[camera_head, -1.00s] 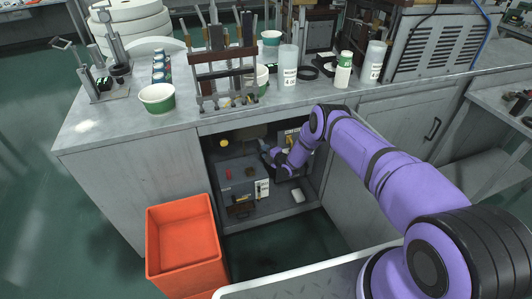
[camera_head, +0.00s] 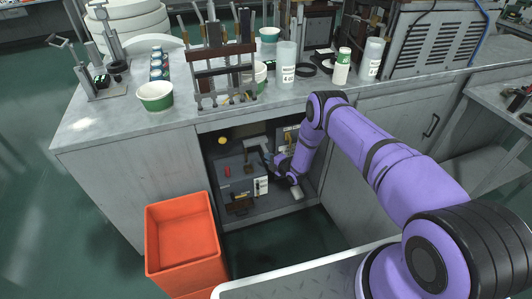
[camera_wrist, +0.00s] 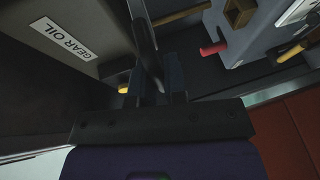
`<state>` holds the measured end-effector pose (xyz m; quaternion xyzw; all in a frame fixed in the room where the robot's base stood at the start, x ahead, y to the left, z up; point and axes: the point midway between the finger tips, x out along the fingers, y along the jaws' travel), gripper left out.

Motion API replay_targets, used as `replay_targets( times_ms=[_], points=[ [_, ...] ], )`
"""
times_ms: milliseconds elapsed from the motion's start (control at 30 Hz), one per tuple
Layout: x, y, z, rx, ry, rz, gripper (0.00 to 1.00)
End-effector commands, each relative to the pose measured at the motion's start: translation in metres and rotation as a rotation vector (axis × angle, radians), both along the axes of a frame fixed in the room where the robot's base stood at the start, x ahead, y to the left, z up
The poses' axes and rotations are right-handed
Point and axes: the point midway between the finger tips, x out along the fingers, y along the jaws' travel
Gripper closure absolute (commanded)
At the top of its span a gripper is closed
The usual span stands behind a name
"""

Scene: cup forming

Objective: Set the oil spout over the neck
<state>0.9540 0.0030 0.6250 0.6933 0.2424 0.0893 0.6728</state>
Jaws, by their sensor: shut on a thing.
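My gripper (camera_wrist: 160,80) is shut on a dark, curved, tapering piece (camera_wrist: 147,45), which looks like the oil spout. It points away from my fingers, and its far end runs out of the wrist view. In the head view my gripper (camera_head: 270,158) is inside the open cabinet bay, where the spout is hard to make out. A grey can labelled GEAR OIL (camera_wrist: 65,45) stands close beside the spout in the wrist view. A blue-grey box (camera_head: 240,181) with a red knob (camera_wrist: 213,48) and a small brown post (camera_wrist: 239,13) is on the other side. I cannot tell which part is the neck.
The bay's side walls and the worktop (camera_head: 120,122) overhead hem in my arm. A small yellow knob (camera_head: 222,141) shows at the back. An orange bin (camera_head: 182,238) stands at front left. The worktop holds cups, bottles and a press (camera_head: 222,72).

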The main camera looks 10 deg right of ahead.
Motion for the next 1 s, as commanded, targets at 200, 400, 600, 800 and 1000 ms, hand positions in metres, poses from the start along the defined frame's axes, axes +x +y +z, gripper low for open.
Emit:
replay_targets(
  times_ms=[200, 400, 600, 800, 1000],
  points=[
    [-0.032, -0.002, -0.001, -0.001, 0.004, 0.001, 1.00],
    [-0.037, -0.003, -0.001, 0.000, 0.003, 0.000, 1.00],
    [-0.038, -0.003, -0.002, 0.000, 0.004, 0.001, 0.83],
    [-0.036, -0.003, -0.001, 0.000, 0.003, 0.000, 0.63],
    [-0.037, -0.004, 0.000, 0.000, 0.001, 0.000, 0.63]
  ],
)
